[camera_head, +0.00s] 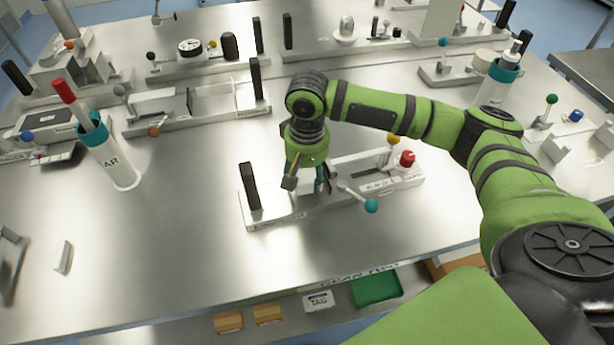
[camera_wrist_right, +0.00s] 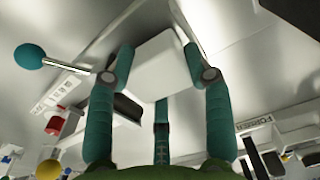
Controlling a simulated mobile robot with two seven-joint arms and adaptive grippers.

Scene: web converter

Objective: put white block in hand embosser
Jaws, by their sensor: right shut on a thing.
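My right gripper (camera_head: 306,184) points down over a metal fixture (camera_head: 285,212) near the middle of the bench. The fixture's label is too small to read, so I cannot confirm it is the hand embosser. It has a black upright plate at its left end, a teal-balled lever, and yellow and red knobs. In the right wrist view the teal fingers (camera_wrist_right: 160,85) are shut on a white block (camera_wrist_right: 158,62). The gripper hides the block in the head view, and I cannot tell whether it touches the fixture. My left gripper is out of view.
A white cup (camera_head: 115,165) with a red-tipped tool stands at left. Several other fixtures line the back of the bench (camera_head: 190,235). A small pale bracket (camera_head: 64,257) lies at front left. A green tray (camera_head: 377,288) is on the shelf below. The front middle of the bench is clear.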

